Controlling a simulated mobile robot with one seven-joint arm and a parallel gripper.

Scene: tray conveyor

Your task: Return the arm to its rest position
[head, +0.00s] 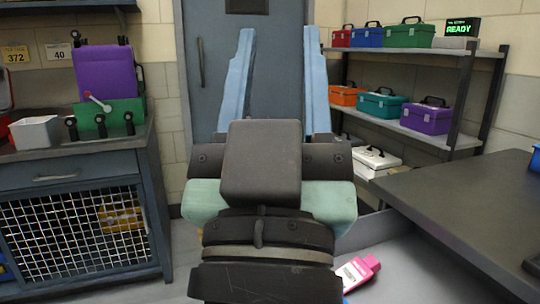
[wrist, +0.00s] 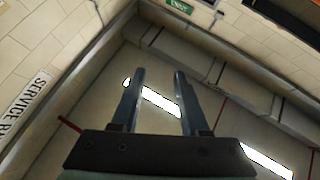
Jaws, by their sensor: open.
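My gripper (head: 276,85) is raised in the middle of the head view, with its two blue fingers spread apart and pointing up. Nothing is between the fingers. In the wrist view my gripper (wrist: 155,95) is also open and empty, facing the upper walls and ceiling, with bright light strips behind it. My arm's dark wrist hides part of the floor and the lower door in the head view.
A bench (head: 70,170) with a mesh front stands at left. A shelf rack (head: 400,128) with several coloured toolboxes is at back right. A dark table (head: 465,205) is at right. A pink-capped bottle (head: 357,272) lies low, near my arm. A grey door (head: 275,65) is behind.

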